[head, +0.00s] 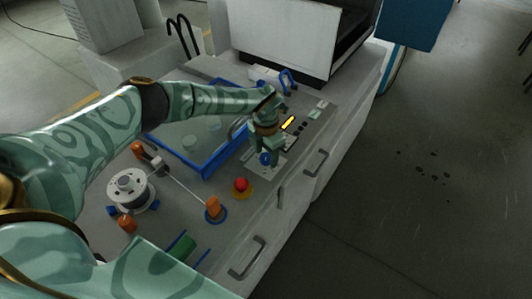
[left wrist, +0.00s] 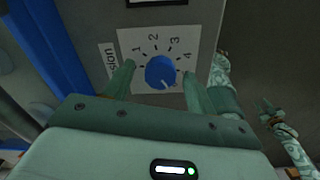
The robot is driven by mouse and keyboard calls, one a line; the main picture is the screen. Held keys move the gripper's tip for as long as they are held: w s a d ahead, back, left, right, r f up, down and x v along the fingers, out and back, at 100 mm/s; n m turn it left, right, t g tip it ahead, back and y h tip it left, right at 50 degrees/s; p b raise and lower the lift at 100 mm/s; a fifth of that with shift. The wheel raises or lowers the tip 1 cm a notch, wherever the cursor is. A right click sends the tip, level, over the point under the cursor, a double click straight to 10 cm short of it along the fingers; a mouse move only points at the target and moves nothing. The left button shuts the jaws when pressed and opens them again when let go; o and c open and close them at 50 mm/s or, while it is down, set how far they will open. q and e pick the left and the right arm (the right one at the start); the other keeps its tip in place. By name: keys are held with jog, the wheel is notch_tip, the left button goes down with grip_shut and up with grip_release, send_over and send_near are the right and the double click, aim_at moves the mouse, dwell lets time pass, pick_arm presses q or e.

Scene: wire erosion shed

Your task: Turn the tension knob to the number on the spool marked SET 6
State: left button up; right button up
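The blue tension knob (left wrist: 161,72) sits on a white dial plate (left wrist: 150,40) with numbers 1 to 4 readable in the left wrist view. A pale mark shows near the knob's lower edge; its exact reading is unclear. My left gripper (left wrist: 159,71) is open, one finger on each side of the knob, with apparent gaps. In the head view the left gripper (head: 267,153) points down at the knob (head: 265,159). A whitish wire spool (head: 131,183) stands at the left; no marking on it is readable. My right gripper (left wrist: 268,110) seems to show at the right of the wrist view.
A red button (head: 241,184) on a yellow base and an orange guide (head: 214,206) stand near the knob. A blue-rimmed tray (head: 206,171) lies behind. Drawer handles (head: 247,258) line the front edge. Open floor is at right.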

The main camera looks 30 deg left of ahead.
aim_at(266, 156)
pick_arm(q)
notch_tip(266, 156, up, 16)
jog(key=p, duration=0.1)
dwell(0.5)
jog(key=shift+r, duration=0.15)
